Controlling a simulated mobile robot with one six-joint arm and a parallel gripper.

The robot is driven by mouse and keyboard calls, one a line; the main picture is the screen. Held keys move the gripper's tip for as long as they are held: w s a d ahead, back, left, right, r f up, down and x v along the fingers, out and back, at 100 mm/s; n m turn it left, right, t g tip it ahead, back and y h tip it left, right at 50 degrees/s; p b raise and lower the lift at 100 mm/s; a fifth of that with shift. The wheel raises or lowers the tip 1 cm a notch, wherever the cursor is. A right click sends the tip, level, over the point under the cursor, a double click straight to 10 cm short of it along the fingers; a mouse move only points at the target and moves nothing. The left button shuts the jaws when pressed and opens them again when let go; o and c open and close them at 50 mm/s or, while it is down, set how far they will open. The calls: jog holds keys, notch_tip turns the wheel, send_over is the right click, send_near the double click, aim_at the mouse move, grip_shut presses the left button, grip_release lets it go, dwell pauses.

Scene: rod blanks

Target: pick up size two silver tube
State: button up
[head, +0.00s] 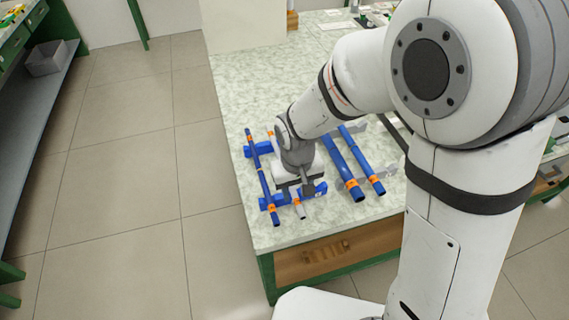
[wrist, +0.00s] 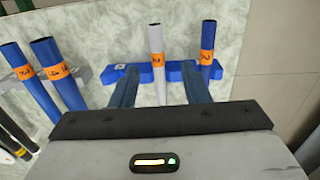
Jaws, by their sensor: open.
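The silver tube (wrist: 155,38) with an orange band marked 2 lies between my fingers in the wrist view, resting across a blue holder (wrist: 126,73). Its near end, a silver tube (head: 299,211) with an orange band, shows below my gripper in the head view. My gripper (wrist: 159,72) is open, with one finger on each side of the tube and a gap visible on both sides. In the head view my gripper (head: 303,187) is low over the rack and hides most of the tube.
A thin blue tube (wrist: 208,34) lies close beside the silver one, on the same blue holder. Two thicker blue tubes (wrist: 43,50) lie on the other side on grey holders. A dark tube (wrist: 14,130) is at the wrist view's left edge. The speckled tabletop (head: 250,85) is clear behind.

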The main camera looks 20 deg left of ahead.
aim_at(299, 205)
jog(key=f, duration=0.6)
jog(key=shift+d, duration=0.3)
jog(key=shift+c, duration=0.4)
jog(key=shift+r, duration=0.1)
jog(key=c, duration=0.8)
